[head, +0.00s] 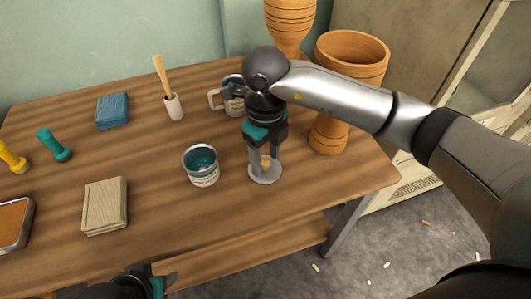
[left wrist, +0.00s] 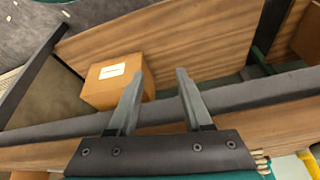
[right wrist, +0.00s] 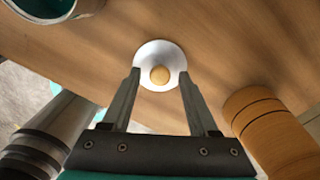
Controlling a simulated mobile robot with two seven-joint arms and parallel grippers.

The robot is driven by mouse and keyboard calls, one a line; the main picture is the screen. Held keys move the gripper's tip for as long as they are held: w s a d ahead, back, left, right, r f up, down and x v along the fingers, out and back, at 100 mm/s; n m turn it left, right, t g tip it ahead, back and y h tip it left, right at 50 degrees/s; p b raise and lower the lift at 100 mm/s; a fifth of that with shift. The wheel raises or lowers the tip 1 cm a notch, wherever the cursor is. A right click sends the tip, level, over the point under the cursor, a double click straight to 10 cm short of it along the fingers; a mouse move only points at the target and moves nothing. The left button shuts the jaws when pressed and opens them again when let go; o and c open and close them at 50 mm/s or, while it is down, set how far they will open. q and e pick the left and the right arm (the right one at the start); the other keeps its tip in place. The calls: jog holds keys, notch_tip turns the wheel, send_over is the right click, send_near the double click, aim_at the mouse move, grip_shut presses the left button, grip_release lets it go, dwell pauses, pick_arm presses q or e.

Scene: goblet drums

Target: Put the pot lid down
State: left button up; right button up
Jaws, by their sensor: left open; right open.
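The pot lid (head: 265,177) is a small grey disc that appears to lie flat on the wooden table. Its round wooden knob (right wrist: 160,75) shows in the right wrist view. My right gripper (head: 264,163) is open just above the lid, its fingers on either side of the knob with gaps showing. The pot (head: 201,167), open with teal inside, stands on the table just left of the lid. My left gripper (left wrist: 160,74) is open and empty, low at the table's front edge. A brown box (left wrist: 118,82) lies below it on a lower shelf.
Two orange goblet drums (head: 345,80) (head: 290,22) stand behind and right of my right gripper. A mug (head: 232,100) is close behind it. A pestle in a holder (head: 173,106), blue block (head: 112,110) and wooden block (head: 105,204) stand left. The table front by the lid is clear.

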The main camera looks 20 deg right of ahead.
aim_at(265, 161)
jog(key=shift+r, duration=0.1)
jog(key=shift+r, duration=0.15)
pick_arm(q)
jog(key=s+f+g+p, duration=0.1)
jog(key=s+f+p, duration=0.2)
jog(key=f, duration=0.7)
jog(key=shift+a+f+g+p, duration=0.2)
jog(key=shift+g+p, duration=0.2)
jog(key=shift+p, duration=0.65)
pick_arm(e)
notch_tip(265, 161, up, 12)
